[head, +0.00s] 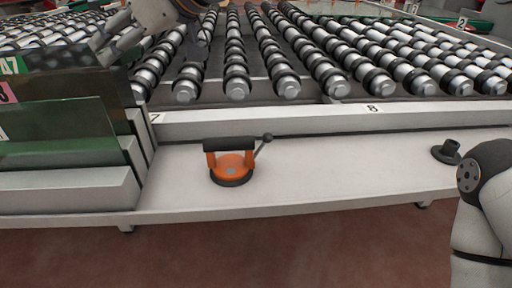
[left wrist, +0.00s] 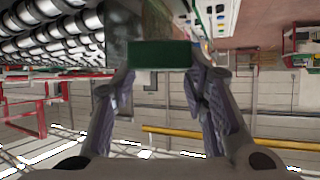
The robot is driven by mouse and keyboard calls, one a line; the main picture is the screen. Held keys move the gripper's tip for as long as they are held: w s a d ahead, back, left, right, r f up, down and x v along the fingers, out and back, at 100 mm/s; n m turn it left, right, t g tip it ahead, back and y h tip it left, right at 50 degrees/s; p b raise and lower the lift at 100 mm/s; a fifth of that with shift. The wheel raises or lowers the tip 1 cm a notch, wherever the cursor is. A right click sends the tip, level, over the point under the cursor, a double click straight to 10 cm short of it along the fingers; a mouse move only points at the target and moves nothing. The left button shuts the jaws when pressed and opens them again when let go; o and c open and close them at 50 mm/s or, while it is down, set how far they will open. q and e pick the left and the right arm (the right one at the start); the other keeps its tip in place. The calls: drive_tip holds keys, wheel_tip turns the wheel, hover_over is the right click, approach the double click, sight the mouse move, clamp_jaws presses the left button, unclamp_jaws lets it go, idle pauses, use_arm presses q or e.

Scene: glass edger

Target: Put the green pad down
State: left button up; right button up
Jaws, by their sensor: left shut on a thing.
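The green pad (left wrist: 160,55) is a dark green block between the fingertips of my left gripper (left wrist: 160,78) in the left wrist view. The two fingers are shut on it from either side. In the head view my left gripper (head: 108,45) is at the upper left, above the edge of the rollers, beside the machine's dark side panel. I cannot make out the pad clearly there. My right gripper is out of view.
An orange suction lifter (head: 231,168) with a black handle stands on the pale ledge (head: 330,165). A small black knob-like part (head: 447,152) lies at the ledge's right. Rows of rollers (head: 290,85) fill the back. Green sheets (head: 65,135) stand at left. The middle ledge is clear.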

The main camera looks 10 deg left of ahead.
sight(129, 59)
use_arm(q)
drive_tip(key=f, duration=0.2)
drive_tip(key=s+f, duration=0.1)
drive_tip(key=shift+d, duration=0.25)
wheel_tip(129, 59, down, 20)
drive_tip(key=shift+w+a+f+b, duration=0.1)
drive_tip(key=shift+w+b, duration=0.05)
drive_tip(key=shift+b, duration=0.75)
drive_tip(key=shift+f, duration=2.35)
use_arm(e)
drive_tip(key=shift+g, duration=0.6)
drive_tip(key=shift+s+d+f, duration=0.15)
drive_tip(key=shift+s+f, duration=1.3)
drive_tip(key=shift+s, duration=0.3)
use_arm(q)
drive_tip(key=shift+f+b, duration=0.1)
drive_tip(key=shift+b, duration=0.2)
drive_tip(key=o, duration=0.6)
drive_tip(key=shift+r, duration=0.25)
drive_tip(key=v, duration=1.2)
drive_tip(key=shift+f, duration=0.15)
